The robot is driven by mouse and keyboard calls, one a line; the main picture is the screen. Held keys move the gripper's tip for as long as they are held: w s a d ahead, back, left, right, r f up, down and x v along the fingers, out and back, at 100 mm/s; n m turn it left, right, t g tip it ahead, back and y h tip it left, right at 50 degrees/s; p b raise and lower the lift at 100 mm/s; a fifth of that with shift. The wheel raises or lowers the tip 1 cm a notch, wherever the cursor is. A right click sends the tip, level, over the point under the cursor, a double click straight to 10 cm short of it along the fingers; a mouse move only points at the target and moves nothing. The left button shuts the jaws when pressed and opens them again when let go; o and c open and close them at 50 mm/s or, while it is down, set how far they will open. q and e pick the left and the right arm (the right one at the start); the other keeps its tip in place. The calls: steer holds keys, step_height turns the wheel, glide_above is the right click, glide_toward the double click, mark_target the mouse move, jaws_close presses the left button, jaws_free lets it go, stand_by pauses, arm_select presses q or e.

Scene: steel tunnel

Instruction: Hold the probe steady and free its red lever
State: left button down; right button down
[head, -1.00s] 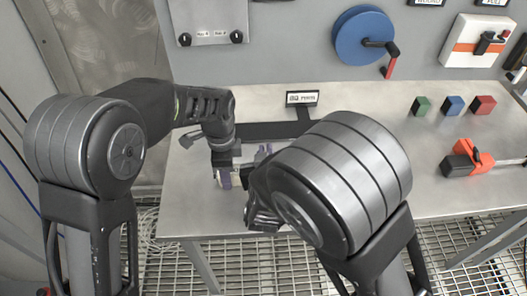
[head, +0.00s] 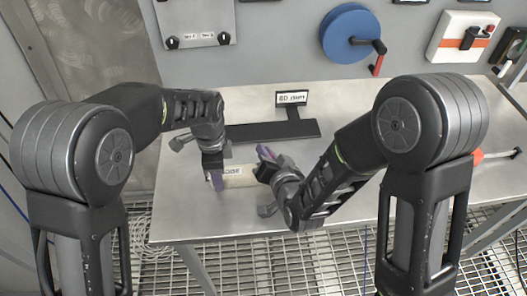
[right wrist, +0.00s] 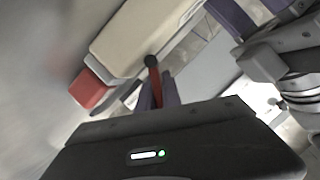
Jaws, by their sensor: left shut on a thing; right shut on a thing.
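The probe (head: 238,177), a cream body with a label, lies low over the near part of the steel table. My left gripper (head: 214,172) is shut on its left part; its purple fingers also show at the top of the right wrist view (right wrist: 232,18). In the right wrist view the probe (right wrist: 140,32) has a red end (right wrist: 90,91) and a red lever (right wrist: 154,76) with a black knob. My right gripper (right wrist: 159,92) is shut on the lever, its purple fingers on either side. In the head view my right gripper (head: 268,160) partly hides the probe's right end.
A dark stand with a small sign (head: 292,98) is behind the probe on the table (head: 190,222). A blue reel (head: 350,35) with a red-handled crank and a white-orange switch box (head: 460,37) are on the back wall. My right arm covers much of the table's right side.

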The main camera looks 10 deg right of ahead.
steer(key=shift+d+f, duration=0.1)
stand_by(0.4)
steer(key=c, duration=1.5)
jaws_free()
step_height(320, 180, up, 10)
steer(key=shift+r, duration=0.1)
